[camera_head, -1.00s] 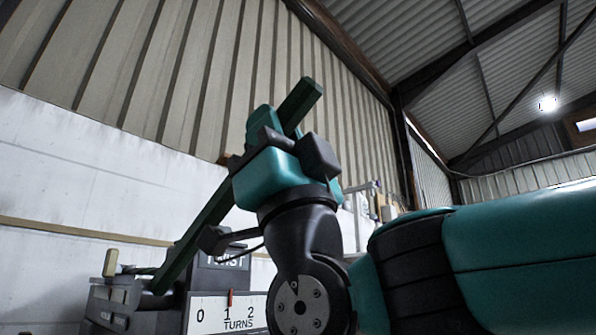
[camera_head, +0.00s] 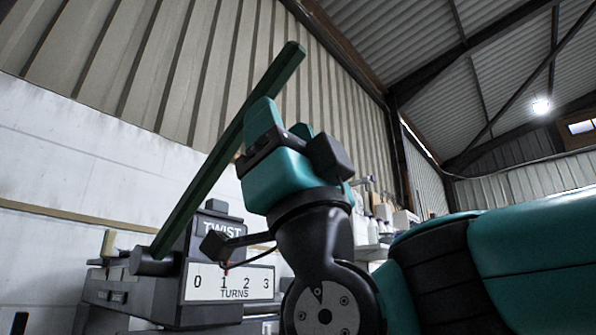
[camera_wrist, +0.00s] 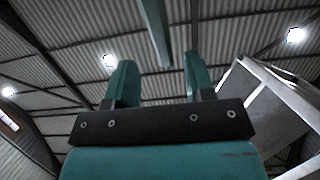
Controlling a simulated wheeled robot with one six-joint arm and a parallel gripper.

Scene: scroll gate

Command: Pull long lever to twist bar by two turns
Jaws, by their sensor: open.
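The long dark-green lever (camera_head: 225,146) slants up and right from a dark hub (camera_head: 152,262) on the machine. Its upper end rises above my gripper. My gripper (camera_head: 283,114) is open, fingers pointing up, at the lever's upper half. In the head view the lever passes behind the near finger. In the wrist view the lever (camera_wrist: 155,30) shows between the two spread fingers (camera_wrist: 158,62), beyond their tips; contact cannot be told. The dial plate (camera_head: 232,284) reads 0 to 3 TURNS, with a small red pointer (camera_head: 224,266) near 1. The bar itself is not clearly visible.
The dark machine (camera_head: 120,290) with its TWIST sign (camera_head: 221,230) stands low at left against a white wall. Shelves with bottles (camera_head: 375,210) are behind my wrist.

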